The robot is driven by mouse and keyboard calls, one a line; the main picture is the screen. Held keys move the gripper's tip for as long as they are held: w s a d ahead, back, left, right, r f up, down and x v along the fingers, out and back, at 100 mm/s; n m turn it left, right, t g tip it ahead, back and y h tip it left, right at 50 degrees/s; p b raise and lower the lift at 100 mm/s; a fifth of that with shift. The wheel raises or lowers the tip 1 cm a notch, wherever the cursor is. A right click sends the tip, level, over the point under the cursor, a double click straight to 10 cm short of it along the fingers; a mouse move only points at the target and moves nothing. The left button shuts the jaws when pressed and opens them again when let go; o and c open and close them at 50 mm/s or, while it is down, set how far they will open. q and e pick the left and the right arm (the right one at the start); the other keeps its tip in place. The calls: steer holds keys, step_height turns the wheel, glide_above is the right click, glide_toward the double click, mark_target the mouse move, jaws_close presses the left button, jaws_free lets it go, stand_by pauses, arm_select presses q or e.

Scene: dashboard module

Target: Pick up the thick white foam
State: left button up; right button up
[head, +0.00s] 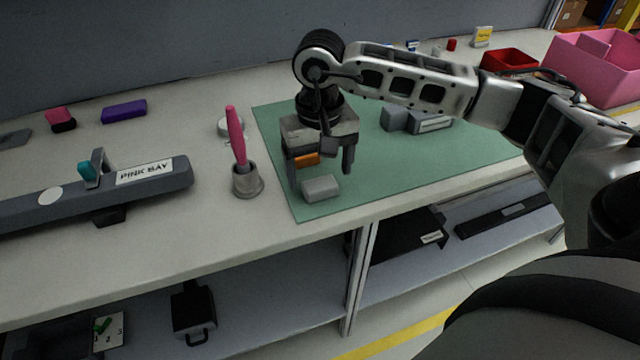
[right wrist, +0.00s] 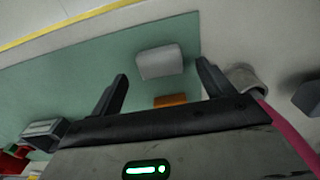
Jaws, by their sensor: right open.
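The thick white foam (head: 321,188) appears as a pale grey-white rounded block lying on the green mat (head: 400,185), near its front left corner. It also shows in the right wrist view (right wrist: 160,62), lying ahead of the fingertips and between their lines. My right gripper (head: 320,180) is open and empty, pointing down above the mat, just behind the foam. In the right wrist view its two fingers (right wrist: 163,80) are spread apart. An orange block (head: 306,159) lies behind the foam, partly hidden by my gripper; it shows between the fingers in the right wrist view (right wrist: 170,100). My left gripper is out of view.
A grey cup (head: 247,182) with a pink-handled tool (head: 236,135) stands just left of the mat. A grey device (head: 405,119) sits on the mat farther right. A pink bin (head: 598,70) and a red tray (head: 509,60) stand at the back right. A bar labelled PINK BAY (head: 144,172) lies left.

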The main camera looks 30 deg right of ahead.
mark_target(320, 188)
steer(key=shift+f, duration=1.3)
steer(key=c, duration=1.1)
steer(key=shift+o, duration=0.2)
steer(key=shift+r, duration=0.1)
